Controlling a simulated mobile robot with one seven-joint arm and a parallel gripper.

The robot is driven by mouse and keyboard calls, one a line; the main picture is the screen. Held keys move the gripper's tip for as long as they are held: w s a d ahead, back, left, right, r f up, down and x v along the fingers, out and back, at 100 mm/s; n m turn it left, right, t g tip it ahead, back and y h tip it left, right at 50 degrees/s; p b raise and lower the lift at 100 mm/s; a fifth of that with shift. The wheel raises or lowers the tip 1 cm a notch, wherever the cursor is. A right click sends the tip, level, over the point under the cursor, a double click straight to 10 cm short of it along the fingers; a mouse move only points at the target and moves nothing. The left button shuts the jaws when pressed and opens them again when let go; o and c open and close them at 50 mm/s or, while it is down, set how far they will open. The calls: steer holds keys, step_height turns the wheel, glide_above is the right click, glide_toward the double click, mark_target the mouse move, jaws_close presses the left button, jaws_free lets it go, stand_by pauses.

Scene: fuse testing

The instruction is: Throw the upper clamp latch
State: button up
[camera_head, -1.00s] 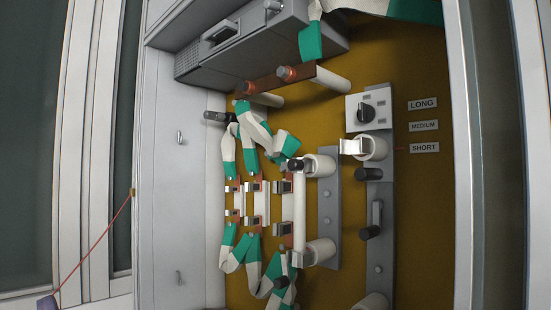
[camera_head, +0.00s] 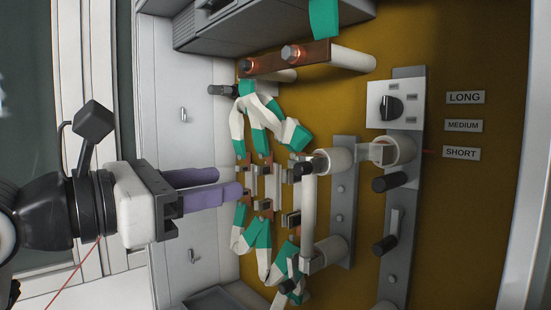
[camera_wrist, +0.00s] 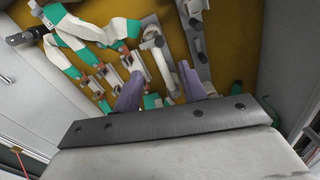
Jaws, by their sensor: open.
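The upper clamp (camera_head: 336,160) is a white round holder on a grey rail, with a black-ended latch (camera_head: 303,168) sticking out on its left. A white tube (camera_head: 308,205) runs from it down to the lower clamp (camera_head: 326,250), which has a similar dark-ended part. My gripper (camera_head: 230,182) is open and empty, its two purple fingers pointing right. In the head view it is left of the upper latch and apart from it. In the wrist view my gripper (camera_wrist: 162,72) faces the panel, with the clamps beyond the fingers; the latch is hard to make out there.
Green-and-white cables (camera_head: 262,235) and small metal terminals (camera_head: 290,218) crowd the space between my fingers and the clamps. A second rail (camera_head: 400,215) with a dial (camera_head: 391,107) stands to the right. A grey box (camera_head: 215,30) and copper bar (camera_head: 290,55) are above.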

mark_target(297, 170)
steer(key=p+x, duration=0.4)
steer(key=x, duration=0.8)
steer(key=shift+w+d, duration=0.15)
steer(key=shift+w, duration=0.05)
steer(key=shift+w+d+f+p, duration=0.1)
steer(key=shift+w+d+p, duration=0.2)
steer(key=shift+w+d, duration=0.15)
jaws_close()
